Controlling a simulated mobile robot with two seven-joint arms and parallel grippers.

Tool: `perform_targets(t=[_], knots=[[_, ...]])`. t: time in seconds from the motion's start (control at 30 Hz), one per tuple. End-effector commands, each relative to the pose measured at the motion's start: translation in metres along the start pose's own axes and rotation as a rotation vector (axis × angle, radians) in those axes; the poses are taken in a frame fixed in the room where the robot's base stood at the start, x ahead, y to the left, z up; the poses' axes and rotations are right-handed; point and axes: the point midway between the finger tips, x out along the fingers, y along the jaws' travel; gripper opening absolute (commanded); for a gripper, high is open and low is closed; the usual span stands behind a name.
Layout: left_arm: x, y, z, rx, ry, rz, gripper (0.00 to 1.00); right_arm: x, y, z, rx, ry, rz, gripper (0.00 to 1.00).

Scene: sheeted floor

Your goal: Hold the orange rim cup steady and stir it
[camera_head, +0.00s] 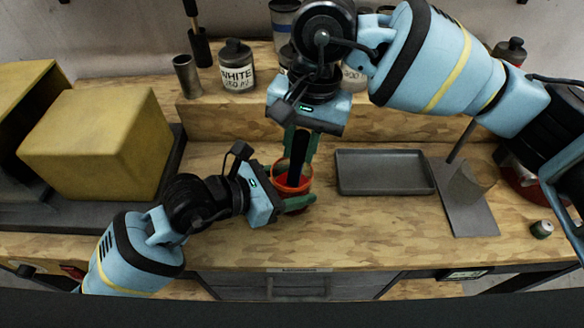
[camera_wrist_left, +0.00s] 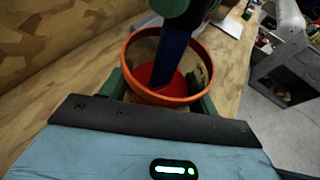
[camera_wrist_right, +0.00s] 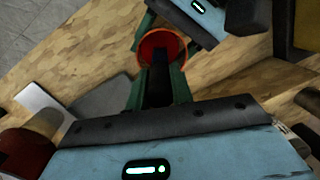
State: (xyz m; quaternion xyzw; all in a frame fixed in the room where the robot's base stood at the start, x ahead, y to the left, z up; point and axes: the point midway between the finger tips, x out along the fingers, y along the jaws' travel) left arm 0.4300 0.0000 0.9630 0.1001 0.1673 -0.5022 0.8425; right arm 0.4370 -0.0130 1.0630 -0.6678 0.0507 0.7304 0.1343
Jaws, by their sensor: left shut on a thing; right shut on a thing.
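The orange rim cup (camera_head: 304,188) stands upright on the wooden bench with red liquid inside. It also shows in the left wrist view (camera_wrist_left: 135,87) and the right wrist view (camera_wrist_right: 184,43). My left gripper (camera_head: 290,196) is shut on the cup from the left, its green fingers on either side. My right gripper (camera_head: 300,145) is above the cup, pointing down, shut on a dark stirring stick (camera_head: 297,166). The stick's lower end is in the cup and its tip is hidden in the red liquid (camera_wrist_left: 160,77). The right gripper hides part of the cup's far side.
A grey tray (camera_head: 384,190) and a grey stand (camera_head: 468,200) are right of the cup. A yellow box (camera_head: 98,143) is at left. A bottle labelled WHITE (camera_head: 235,68) and a grey metal cup (camera_head: 187,77) stand on the raised shelf behind. The bench front near the cup is clear.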

Motion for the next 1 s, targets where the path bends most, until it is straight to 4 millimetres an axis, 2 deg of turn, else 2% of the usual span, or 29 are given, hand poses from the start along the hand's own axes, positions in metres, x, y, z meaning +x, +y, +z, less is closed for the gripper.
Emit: perform_targets(t=[0.27,1.0], knots=[[0.0,0.0,-0.001,-0.001,0.002,0.001,0.29,-0.006,0.0,0.0,0.0,0.002,-0.001,0.02],[0.0,0.0,-0.001,0.0,0.002,0.001,0.29,-0.056,-0.001,0.0,-0.001,0.002,-0.002,0.02]])
